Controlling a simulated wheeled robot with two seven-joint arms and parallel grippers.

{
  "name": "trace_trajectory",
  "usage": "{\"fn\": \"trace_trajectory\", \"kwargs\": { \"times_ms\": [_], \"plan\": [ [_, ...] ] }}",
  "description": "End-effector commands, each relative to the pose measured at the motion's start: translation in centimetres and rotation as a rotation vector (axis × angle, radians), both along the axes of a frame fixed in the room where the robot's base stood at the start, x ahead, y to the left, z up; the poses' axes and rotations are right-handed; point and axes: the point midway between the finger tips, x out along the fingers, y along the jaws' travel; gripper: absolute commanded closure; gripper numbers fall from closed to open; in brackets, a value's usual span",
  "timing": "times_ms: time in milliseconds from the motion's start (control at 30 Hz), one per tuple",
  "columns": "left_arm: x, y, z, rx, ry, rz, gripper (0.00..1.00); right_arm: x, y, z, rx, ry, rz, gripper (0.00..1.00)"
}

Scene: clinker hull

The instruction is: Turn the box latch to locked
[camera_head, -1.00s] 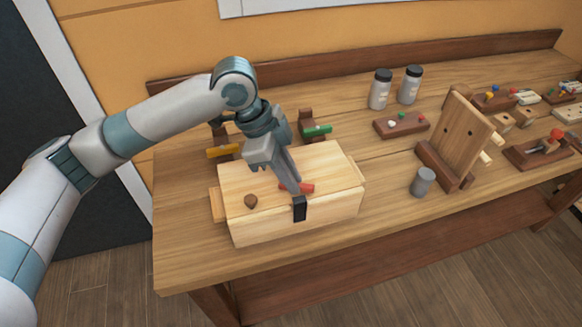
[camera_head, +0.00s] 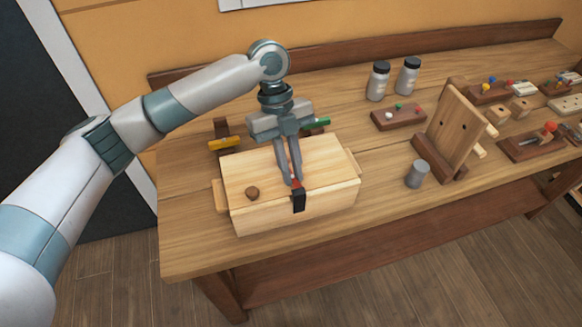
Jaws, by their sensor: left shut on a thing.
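A pale wooden box (camera_head: 325,165) stands near the front left of the workbench, its lid down. A black latch piece (camera_head: 299,201) sits at the lid's front edge. A small red latch handle (camera_head: 297,183) shows just behind it, mostly hidden by my fingers. My left gripper (camera_head: 293,181) points down over the lid, its two fingers close together and shut on the red handle. My right gripper is not in view.
A yellow-handled tool (camera_head: 224,142) and a green-handled one (camera_head: 316,124) stand behind the box. Two jars (camera_head: 378,81), a small peg tray (camera_head: 398,117), a grey cylinder (camera_head: 416,173) and an upright board (camera_head: 456,128) are to the right. The bench (camera_head: 385,205) is clear in front.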

Motion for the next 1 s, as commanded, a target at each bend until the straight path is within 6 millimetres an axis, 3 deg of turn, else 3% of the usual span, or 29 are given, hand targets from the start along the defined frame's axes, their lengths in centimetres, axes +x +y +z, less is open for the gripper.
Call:
{"fn": "trace_trajectory", "kwargs": {
  "times_ms": [333, 867, 900, 967, 1000],
  "plan": [
    [0.07, -0.09, 0.01, 0.0, -0.001, -0.179, 1.0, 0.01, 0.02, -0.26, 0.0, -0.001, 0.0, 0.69],
    [0.04, -0.08, 0.02, -0.001, -0.001, -0.212, 1.0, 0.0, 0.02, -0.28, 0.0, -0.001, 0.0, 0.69],
    [0.04, -0.08, 0.02, -0.001, -0.001, -0.212, 0.81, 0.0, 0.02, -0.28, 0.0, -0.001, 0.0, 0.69],
    [0.04, -0.08, 0.02, -0.001, -0.001, -0.212, 0.69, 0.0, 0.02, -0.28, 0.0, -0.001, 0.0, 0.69],
    [0.04, -0.07, 0.02, 0.0, -0.001, -0.211, 0.69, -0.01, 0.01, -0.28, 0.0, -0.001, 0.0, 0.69]
  ]
}}
